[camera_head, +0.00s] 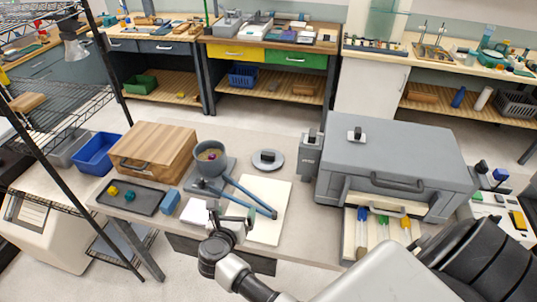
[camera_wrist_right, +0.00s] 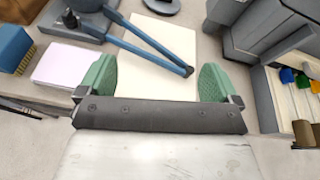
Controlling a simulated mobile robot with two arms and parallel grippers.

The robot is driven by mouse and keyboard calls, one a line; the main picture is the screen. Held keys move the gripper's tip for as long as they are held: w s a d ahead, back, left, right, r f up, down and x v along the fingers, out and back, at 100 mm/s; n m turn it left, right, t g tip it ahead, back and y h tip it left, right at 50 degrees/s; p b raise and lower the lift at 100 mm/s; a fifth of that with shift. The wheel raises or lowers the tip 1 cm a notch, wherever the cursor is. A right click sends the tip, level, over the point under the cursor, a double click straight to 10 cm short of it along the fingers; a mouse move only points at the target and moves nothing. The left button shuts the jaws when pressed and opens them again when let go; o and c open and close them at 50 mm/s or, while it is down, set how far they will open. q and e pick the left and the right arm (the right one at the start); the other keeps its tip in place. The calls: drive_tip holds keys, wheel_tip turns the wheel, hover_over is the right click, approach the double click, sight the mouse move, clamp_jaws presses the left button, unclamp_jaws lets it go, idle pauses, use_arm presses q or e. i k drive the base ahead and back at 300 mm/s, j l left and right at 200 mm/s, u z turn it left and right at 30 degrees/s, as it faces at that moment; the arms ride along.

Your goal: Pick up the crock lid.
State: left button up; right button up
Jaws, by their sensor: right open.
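The crock lid (camera_head: 267,160) is a grey disc with a dark knob. It lies flat on the table, right of the grey crock (camera_head: 210,158) and behind the white board. In the right wrist view only part of the lid (camera_wrist_right: 162,6) shows, at the top edge. The crock is open at the top, with something small and coloured inside. My right gripper (camera_head: 233,216) is open and empty, above the front of the table, nearer to me than the lid. Its green fingers are spread apart in the right wrist view (camera_wrist_right: 155,82). My left gripper is not in view.
Long blue handles (camera_head: 247,194) cross the white board (camera_head: 270,220) between my right gripper and the lid. A grey holder (camera_head: 309,155) and a large grey case (camera_head: 395,150) stand right of the lid. A wooden box (camera_head: 155,148) and dark tray (camera_head: 128,196) are left.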

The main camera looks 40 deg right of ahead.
sight(266, 159)
drive_tip(key=i+l, duration=0.2)
drive_tip(key=l, duration=0.15)
drive_tip(key=i+l, duration=0.2)
drive_tip(key=l, duration=0.15)
drive_tip(key=i+l, duration=0.25)
drive_tip(key=l, duration=0.1)
